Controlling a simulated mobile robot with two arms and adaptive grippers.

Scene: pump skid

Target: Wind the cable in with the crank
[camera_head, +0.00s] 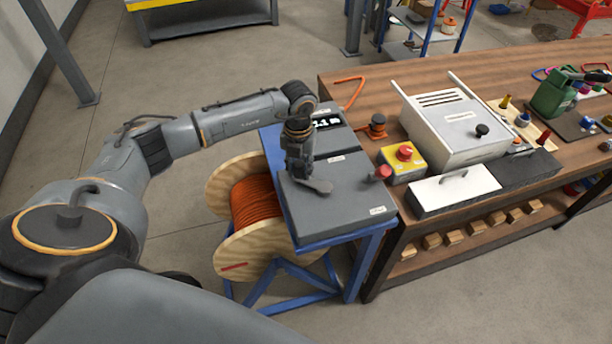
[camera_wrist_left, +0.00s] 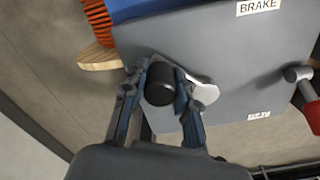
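The winch's grey box (camera_head: 345,205) stands on a blue frame beside a wooden-flanged drum wound with orange cable (camera_head: 255,203). The silver crank arm (camera_head: 320,187) lies on top of the box, and its plate (camera_wrist_left: 205,92) also shows in the left wrist view. My left gripper (camera_head: 301,155) points down over the box. In the left wrist view its fingers (camera_wrist_left: 161,75) lie on both sides of the black crank knob (camera_wrist_left: 160,88) and appear to touch it. A small display (camera_head: 325,121) reads about 1.1 m. My right gripper is not in view.
A red-knobbed lever (camera_head: 383,172) stands on the box right of the crank, also visible in the wrist view (camera_wrist_left: 308,105). A yellow box with a red button (camera_head: 403,160) and a white case (camera_head: 460,130) sit on the wooden bench. Floor left of the drum is clear.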

